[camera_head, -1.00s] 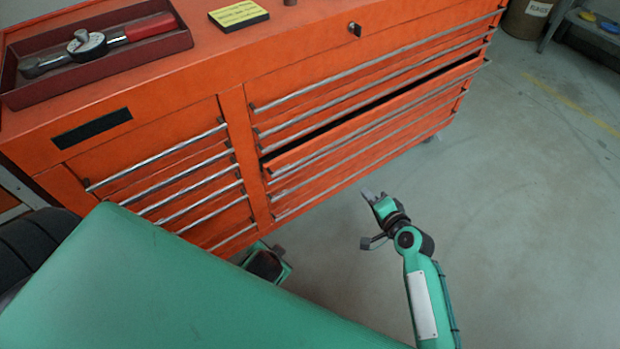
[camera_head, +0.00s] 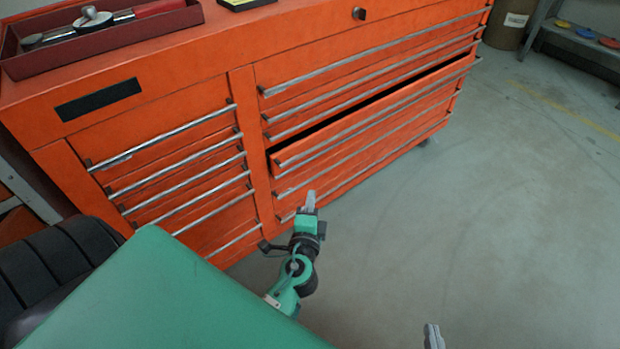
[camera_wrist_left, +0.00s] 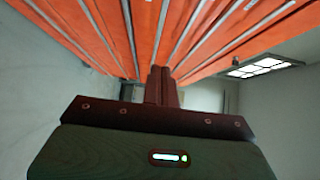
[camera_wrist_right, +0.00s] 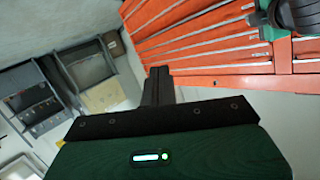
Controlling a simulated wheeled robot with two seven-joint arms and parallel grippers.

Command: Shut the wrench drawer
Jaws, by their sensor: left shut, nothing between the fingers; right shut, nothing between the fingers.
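The orange tool cabinet (camera_head: 190,80) has a right bank of long drawers. One middle drawer (camera_head: 345,131) there stands partly out, with a dark gap along its top; its contents are hidden, so I cannot tell if wrenches are inside. My left gripper (camera_head: 310,200) is shut and empty, in front of the lower drawers and below the open one, near its left end. Its closed fingers show in the left wrist view (camera_wrist_left: 162,85), pointing toward the drawer fronts. My right gripper (camera_head: 433,335) is shut and empty at the bottom edge, apart from the cabinet; its fingers also show in the right wrist view (camera_wrist_right: 157,88).
A red tray (camera_head: 30,57) with a torque wrench (camera_head: 95,20) lies on the cabinet top. The left bank of drawers (camera_head: 185,165) looks shut. A brown bin (camera_head: 508,25) and a shelf (camera_head: 580,45) stand at the back right. Floor (camera_head: 500,210) right of the cabinet is clear.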

